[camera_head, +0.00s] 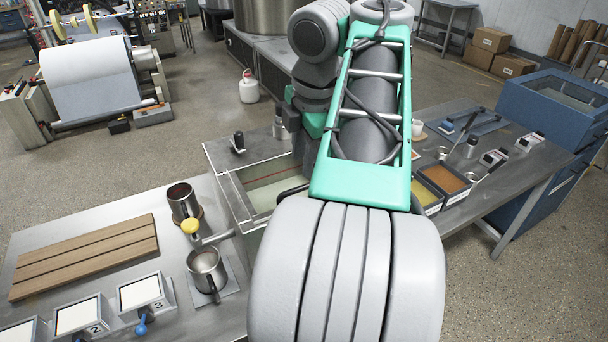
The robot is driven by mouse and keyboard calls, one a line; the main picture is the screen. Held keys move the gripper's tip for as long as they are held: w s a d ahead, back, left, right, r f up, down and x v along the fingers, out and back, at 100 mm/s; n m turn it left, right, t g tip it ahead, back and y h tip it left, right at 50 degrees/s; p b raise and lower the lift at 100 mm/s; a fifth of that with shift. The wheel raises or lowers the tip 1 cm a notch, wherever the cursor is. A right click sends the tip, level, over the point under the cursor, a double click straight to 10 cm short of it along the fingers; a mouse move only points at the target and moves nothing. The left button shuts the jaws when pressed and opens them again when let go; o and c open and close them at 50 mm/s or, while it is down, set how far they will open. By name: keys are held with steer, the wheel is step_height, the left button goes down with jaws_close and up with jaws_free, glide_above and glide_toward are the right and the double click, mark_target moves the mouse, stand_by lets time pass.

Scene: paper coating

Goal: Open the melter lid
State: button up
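A steel tank (236,206) stands in the middle, and it looks like the melter. Pale material shows inside its opening, with a thin red line across it. A flat steel top (262,146) with an upright black knob (238,143) lies at its far side. I cannot tell whether this is the lid, or whether a lid is raised. My arm's green and grey links cover the tank's right side. My forearm reaches down behind the green link, and my gripper is hidden there, so its contact with the tank cannot be seen.
On the right table are yellow and orange trays (442,178) and small tools. A blue cabinet (550,110) stands far right.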

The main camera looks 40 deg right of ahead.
mark_target(302, 187)
steer(key=f+b, duration=0.4)
steer(key=f, duration=0.1)
steer(key=w+f+b, duration=0.1)
steer(key=f+b, duration=0.1)
steer(key=shift+d+f+b, duration=0.25)
steer(key=shift+d+b, duration=0.1)
steer(key=shift+b, duration=0.05)
steer(key=shift+r, duration=0.1)
steer(key=shift+c, duration=0.3)
jaws_close()
stand_by(0.5)
